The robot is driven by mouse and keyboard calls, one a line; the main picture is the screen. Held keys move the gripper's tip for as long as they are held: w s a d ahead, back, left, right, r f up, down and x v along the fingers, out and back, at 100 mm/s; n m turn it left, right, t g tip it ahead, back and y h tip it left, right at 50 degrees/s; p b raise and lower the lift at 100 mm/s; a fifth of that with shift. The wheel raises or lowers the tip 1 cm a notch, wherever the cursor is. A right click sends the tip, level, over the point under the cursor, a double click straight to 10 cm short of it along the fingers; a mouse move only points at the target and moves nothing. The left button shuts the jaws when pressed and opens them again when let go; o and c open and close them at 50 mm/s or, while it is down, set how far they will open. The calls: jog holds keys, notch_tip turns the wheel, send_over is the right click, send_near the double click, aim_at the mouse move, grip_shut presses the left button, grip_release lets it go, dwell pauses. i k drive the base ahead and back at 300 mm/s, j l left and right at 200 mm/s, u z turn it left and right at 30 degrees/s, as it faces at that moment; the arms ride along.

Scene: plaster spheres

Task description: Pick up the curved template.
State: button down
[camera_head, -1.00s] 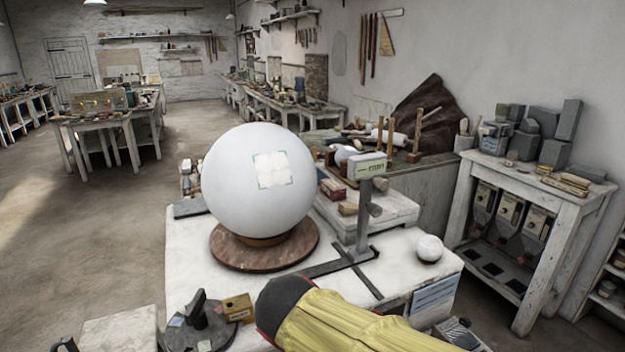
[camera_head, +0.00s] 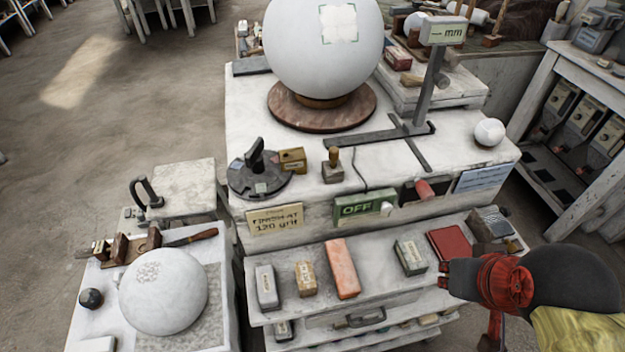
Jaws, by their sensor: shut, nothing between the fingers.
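I cannot pick out the curved template with certainty. A dark curved piece (camera_head: 146,193) stands at the left edge of a small marble block, and its outline is too small to name surely. My gripper (camera_head: 447,279), dark with a red body, is at the lower right, in front of the shelf below the white worktop. It is shut and holds nothing. It is well to the right of the dark curved piece, with the shelf of blocks between them.
A large white sphere (camera_head: 322,45) sits on a round base on the worktop (camera_head: 400,165). A dark disc with a handle (camera_head: 262,178) lies at its front left. Several blocks, including an orange one (camera_head: 341,268), lie on the shelf. A smaller sphere (camera_head: 163,298) rests on the lower-left stand.

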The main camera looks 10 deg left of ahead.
aim_at(306, 277)
jog(key=j+u, duration=0.15)
jog(key=u, duration=1.05)
jog(key=i+l, duration=0.05)
